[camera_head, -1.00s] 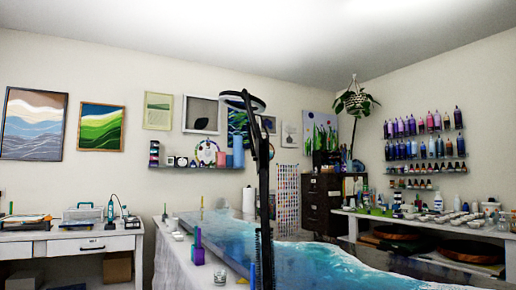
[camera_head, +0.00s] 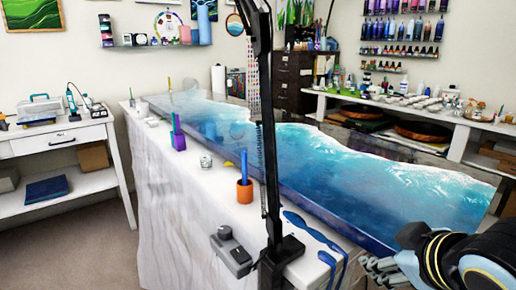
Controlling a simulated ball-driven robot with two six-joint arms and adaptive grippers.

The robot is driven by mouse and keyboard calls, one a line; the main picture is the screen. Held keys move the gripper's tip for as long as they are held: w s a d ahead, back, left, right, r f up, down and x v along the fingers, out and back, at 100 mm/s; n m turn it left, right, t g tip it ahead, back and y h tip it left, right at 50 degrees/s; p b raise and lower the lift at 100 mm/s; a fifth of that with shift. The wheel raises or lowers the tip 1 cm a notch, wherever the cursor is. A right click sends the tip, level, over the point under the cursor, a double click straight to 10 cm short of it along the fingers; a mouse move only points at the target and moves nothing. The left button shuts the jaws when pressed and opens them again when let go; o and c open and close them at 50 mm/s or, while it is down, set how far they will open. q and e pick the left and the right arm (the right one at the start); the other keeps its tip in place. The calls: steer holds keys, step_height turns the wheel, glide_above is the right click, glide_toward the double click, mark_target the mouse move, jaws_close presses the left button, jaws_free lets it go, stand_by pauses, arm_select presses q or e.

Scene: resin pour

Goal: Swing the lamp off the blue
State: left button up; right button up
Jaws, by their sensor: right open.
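The lamp's black arm (camera_head: 267,150) rises from its base at the near edge of the table and runs out of the top of the view. Its head is out of view. The blue resin slab (camera_head: 350,170) with white wave patterns lies on the white-covered table (camera_head: 215,222), behind and to the right of the lamp arm. My right gripper (camera_head: 368,268) is at the lower right, beside the slab's near edge. It is open and empty, to the right of the lamp base and apart from it. My left gripper is not in view.
An orange cup (camera_head: 244,191), a purple cup (camera_head: 179,141) and a small clear cup (camera_head: 206,161) stand along the table's left side. A dark control box (camera_head: 231,252) and blue strips (camera_head: 318,237) lie near the lamp base. Floor is clear at left.

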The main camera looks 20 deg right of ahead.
steer(key=w+d+r+n+t, duration=0.2)
steer(key=w+r+n+t, duration=0.25)
steer(key=w+r, duration=0.45)
steer(key=m+g+y, duration=0.7)
steer(key=m+y, duration=1.3)
steer(key=m, duration=1.3)
glide_toward(266, 74)
steer(key=p+x, duration=0.1)
steer(key=x, duration=0.2)
steer(key=w+p+x, duration=0.1)
steer(key=x, duration=0.2)
steer(key=p+x, duration=0.1)
steer(key=x, duration=0.3)
steer(key=shift+w+d+f+p, duration=0.1)
steer(key=shift+w+d+p, duration=0.15)
steer(key=shift+w+p, duration=0.15)
